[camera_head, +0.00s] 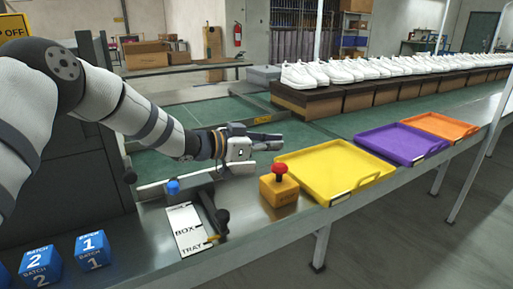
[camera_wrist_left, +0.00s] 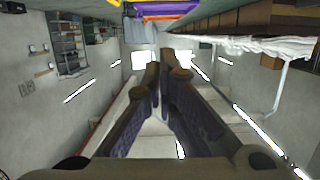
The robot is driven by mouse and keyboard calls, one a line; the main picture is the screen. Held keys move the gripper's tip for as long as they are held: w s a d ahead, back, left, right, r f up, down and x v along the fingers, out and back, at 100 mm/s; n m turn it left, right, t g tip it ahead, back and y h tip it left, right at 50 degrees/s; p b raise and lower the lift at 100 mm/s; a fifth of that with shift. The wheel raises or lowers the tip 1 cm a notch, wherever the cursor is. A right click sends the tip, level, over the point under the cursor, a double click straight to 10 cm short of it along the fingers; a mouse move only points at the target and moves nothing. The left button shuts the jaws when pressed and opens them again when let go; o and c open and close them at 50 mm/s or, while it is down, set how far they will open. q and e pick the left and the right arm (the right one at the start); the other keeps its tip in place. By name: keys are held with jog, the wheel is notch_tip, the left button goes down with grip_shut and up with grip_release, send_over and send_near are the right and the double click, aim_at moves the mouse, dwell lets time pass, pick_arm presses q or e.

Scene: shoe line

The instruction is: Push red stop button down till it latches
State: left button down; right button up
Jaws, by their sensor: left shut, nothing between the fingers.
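The red stop button (camera_head: 280,168) is a red mushroom cap on top of a yellow box (camera_head: 279,191) at the near edge of the metal counter. The cap stands above the box; I cannot tell whether it is latched. My left gripper (camera_head: 277,145) reaches in from the left, behind and slightly above the button in the picture, apart from it. In the left wrist view its two fingers (camera_wrist_left: 164,72) are together with nothing between them. The button does not show in the left wrist view. My right gripper is not in view.
A yellow tray (camera_head: 355,190) lies just right of the button box, with a purple tray (camera_head: 402,159) and an orange tray (camera_head: 459,138) beyond. A BOX/TRAY lever plate (camera_head: 185,229) and a blue knob (camera_head: 173,186) stand to the left. White shoes (camera_head: 345,69) line the conveyor behind.

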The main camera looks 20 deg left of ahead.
aim_at(279, 172)
pick_arm(q)
jog(key=shift+w+d+f, duration=0.1)
jog(key=shift+w+f, duration=0.05)
jog(key=shift+f, duration=0.85)
jog(key=shift+w+d+f, duration=0.1)
jog(key=shift+w+f, duration=0.05)
jog(key=shift+f, duration=0.85)
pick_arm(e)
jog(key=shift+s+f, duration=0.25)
